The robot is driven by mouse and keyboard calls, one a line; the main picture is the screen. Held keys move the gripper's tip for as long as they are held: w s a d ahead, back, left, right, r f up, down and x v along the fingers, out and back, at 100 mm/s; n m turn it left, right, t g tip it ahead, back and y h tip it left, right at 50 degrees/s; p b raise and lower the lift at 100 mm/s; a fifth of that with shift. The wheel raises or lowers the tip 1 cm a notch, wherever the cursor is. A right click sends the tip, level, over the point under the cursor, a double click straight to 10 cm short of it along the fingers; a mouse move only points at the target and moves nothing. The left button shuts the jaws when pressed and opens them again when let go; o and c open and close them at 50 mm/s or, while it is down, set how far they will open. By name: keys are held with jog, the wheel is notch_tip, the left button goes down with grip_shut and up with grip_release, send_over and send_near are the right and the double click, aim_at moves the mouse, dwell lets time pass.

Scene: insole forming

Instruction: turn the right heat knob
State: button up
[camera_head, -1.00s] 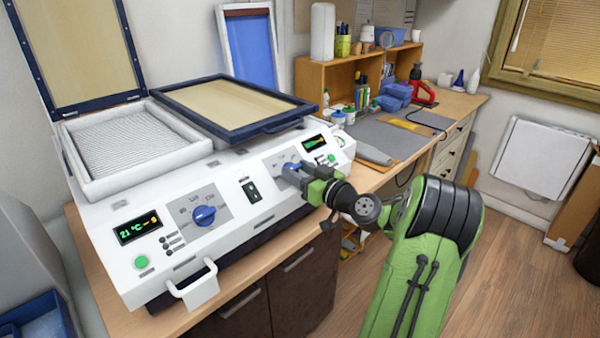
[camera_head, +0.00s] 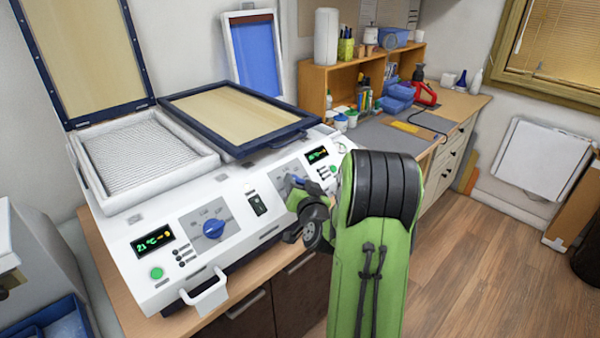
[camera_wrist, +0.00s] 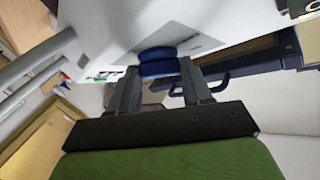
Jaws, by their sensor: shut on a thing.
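The white heating machine (camera_head: 158,278) stands on the wooden bench with a sloped front panel. Its right heat knob (camera_head: 289,182) is blue and largely hidden behind my gripper (camera_head: 304,187) in the head view. In the wrist view the blue knob (camera_wrist: 158,66) sits between the two dark fingers of my gripper (camera_wrist: 160,72), which is shut on it. The exact angle of this knob cannot be read. The left heat knob (camera_head: 213,229) is blue and clear of the arm. The right display (camera_head: 317,155) is lit.
The left display (camera_head: 152,241) shows about 21 °C. A switch (camera_head: 257,204) sits between the knobs. An open tray (camera_head: 215,158) and a framed lid (camera_head: 240,148) are on top. A handle (camera_head: 205,292) juts from the front.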

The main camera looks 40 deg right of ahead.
jog(key=shift+m+g+h+p, duration=0.3)
jog(key=shift+m+p, duration=0.1)
jog(key=shift+p, duration=0.15)
jog(key=o, duration=1)
jog(key=shift+o, duration=0.2)
jog(key=b+v, duration=1.3)
jog(key=v, duration=0.2)
jog(key=shift+s+a, duration=0.2)
jog(key=shift+s, duration=0.15)
jog(key=shift+r, duration=0.1)
